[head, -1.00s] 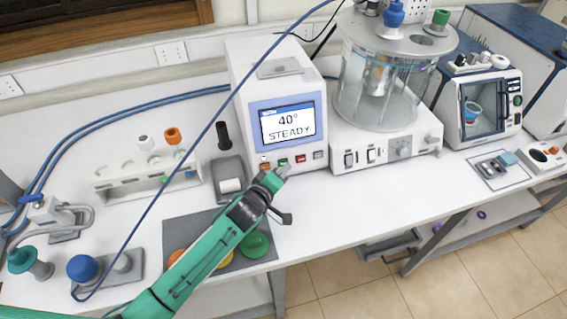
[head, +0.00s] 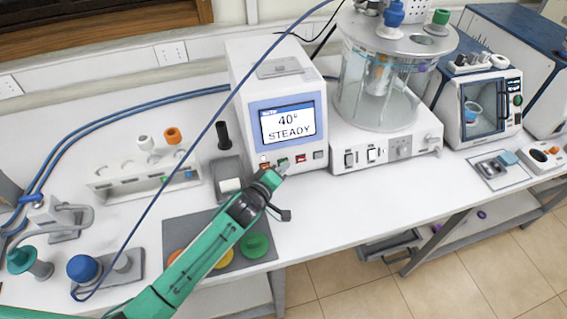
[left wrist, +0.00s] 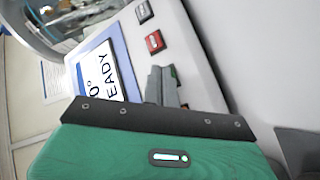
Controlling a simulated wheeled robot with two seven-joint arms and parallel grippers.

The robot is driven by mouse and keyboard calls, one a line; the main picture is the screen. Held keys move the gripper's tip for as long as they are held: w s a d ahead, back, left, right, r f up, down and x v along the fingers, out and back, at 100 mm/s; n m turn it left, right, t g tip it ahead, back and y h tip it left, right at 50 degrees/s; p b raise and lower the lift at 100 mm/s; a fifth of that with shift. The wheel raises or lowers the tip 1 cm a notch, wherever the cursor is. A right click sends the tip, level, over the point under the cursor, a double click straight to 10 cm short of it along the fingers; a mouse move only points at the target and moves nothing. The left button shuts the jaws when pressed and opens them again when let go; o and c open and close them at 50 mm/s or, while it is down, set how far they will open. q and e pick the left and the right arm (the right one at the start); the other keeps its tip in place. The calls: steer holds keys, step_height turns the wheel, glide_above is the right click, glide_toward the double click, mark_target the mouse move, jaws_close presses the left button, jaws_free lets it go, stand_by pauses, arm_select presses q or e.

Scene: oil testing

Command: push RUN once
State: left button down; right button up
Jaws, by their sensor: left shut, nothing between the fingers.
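A white instrument (head: 240,75) has a screen (head: 287,121) reading 40° STEADY. Below the screen is a row of small buttons: orange (head: 265,166), green (head: 283,160), red (head: 301,158) and grey (head: 318,155); their labels are too small to read. My left gripper (head: 281,169) is shut and empty, its tips right at the green button. In the left wrist view the closed fingers (left wrist: 163,86) point at the panel and mostly hide that button. The red button (left wrist: 154,41) and grey button (left wrist: 143,12) show beside them. I cannot tell whether the tips touch. My right gripper is out of view.
A glass bath unit (head: 375,100) stands right of the instrument. A grey mat (head: 205,228) with coloured knobs lies under my left arm. A blue cable crosses the view. Bare table lies right of the gripper.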

arm_select(q)
steer(key=shift+w+a, duration=0.1)
steer(key=shift+w, duration=0.05)
stand_by(0.4)
steer(key=shift+s+d+r+p, duration=0.2)
steer(key=shift+s+r+p, duration=0.05)
steer(key=shift+s+p, duration=0.3)
steer(key=shift+s, duration=0.2)
steer(key=s+p, duration=0.1)
steer(key=s+d+r+p, duration=0.1)
steer(key=s, duration=0.1)
steer(key=s+r+p, duration=0.1)
steer(key=shift+s+d, duration=0.2)
steer(key=shift+d, duration=0.1)
steer(key=shift+f, duration=0.15)
stand_by(0.7)
